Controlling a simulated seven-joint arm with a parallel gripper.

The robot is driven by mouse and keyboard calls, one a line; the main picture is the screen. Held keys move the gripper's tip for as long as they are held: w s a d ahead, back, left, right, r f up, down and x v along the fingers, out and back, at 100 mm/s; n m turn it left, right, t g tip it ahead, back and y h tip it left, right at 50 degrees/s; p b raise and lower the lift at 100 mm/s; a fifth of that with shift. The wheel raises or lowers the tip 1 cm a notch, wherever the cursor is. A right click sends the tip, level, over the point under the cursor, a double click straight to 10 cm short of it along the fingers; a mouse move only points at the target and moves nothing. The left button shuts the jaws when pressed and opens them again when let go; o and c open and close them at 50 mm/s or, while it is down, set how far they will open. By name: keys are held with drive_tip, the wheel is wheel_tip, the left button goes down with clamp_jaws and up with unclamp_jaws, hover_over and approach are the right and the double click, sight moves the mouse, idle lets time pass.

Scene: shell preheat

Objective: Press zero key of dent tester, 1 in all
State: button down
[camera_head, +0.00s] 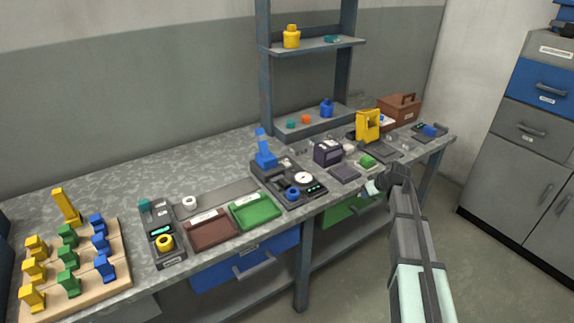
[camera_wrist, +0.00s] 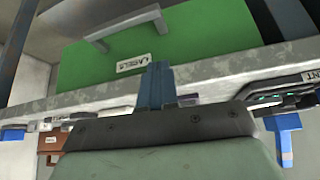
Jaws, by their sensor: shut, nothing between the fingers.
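A black bench device (camera_head: 282,178) with a white round dial (camera_head: 303,178), a blue upright part (camera_head: 265,152) and a small lit display stands mid-bench; I take it for the dent tester, though no label is readable. Its zero key is too small to make out. The device also shows at the right of the upside-down wrist view (camera_wrist: 272,98), with its blue part. My gripper (camera_head: 371,187) is at the bench's front edge, right of this device and apart from it. In the wrist view its blue fingers (camera_wrist: 157,80) are shut together and empty, before the green drawer.
A green drawer (camera_wrist: 185,35) hangs under the bench front (camera_wrist: 75,98). A dark boxy device (camera_head: 327,151) and a yellow stand (camera_head: 368,125) are right of the tester. Green (camera_head: 255,211) and red (camera_head: 211,229) trays lie to its left. A shelf rack (camera_head: 265,90) rises behind.

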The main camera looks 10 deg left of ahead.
sight(289, 164)
drive_tip(key=shift+t+y, duration=0.3)
drive_tip(key=w+a+r, duration=0.3)
drive_tip(key=r, duration=0.1)
drive_tip(key=shift+w+a+r, duration=0.3)
drive_tip(key=shift+w+a, duration=0.05)
drive_tip(key=shift+m+y, duration=0.3)
drive_tip(key=shift+m, duration=0.4)
drive_tip(key=a+r, duration=0.1)
drive_tip(key=a, duration=0.1)
drive_tip(key=w+a, duration=0.1)
drive_tip(key=w+a+r, duration=0.1)
drive_tip(key=a, duration=0.1)
drive_tip(key=shift+w+a+r, duration=0.2)
drive_tip(key=shift+a+r, duration=0.1)
drive_tip(key=shift+a, duration=0.05)
drive_tip(key=w+a+r+m, duration=0.1)
drive_tip(key=a+r, duration=0.1)
drive_tip(key=a, duration=0.5)
drive_tip(key=w+a+r+m+y, duration=0.1)
drive_tip(key=a+r+m, duration=0.1)
drive_tip(key=a, duration=0.5)
drive_tip(key=w+a+r+m+y, duration=0.1)
drive_tip(key=a+r, duration=0.2)
drive_tip(key=a, duration=0.5)
drive_tip(key=shift+w+r+m, duration=0.3)
drive_tip(key=shift+w, duration=0.05)
drive_tip(key=shift+f, duration=4.4)
drive_tip(key=shift+f, duration=0.85)
drive_tip(key=shift+r, duration=0.85)
drive_tip(key=shift+r, duration=0.1)
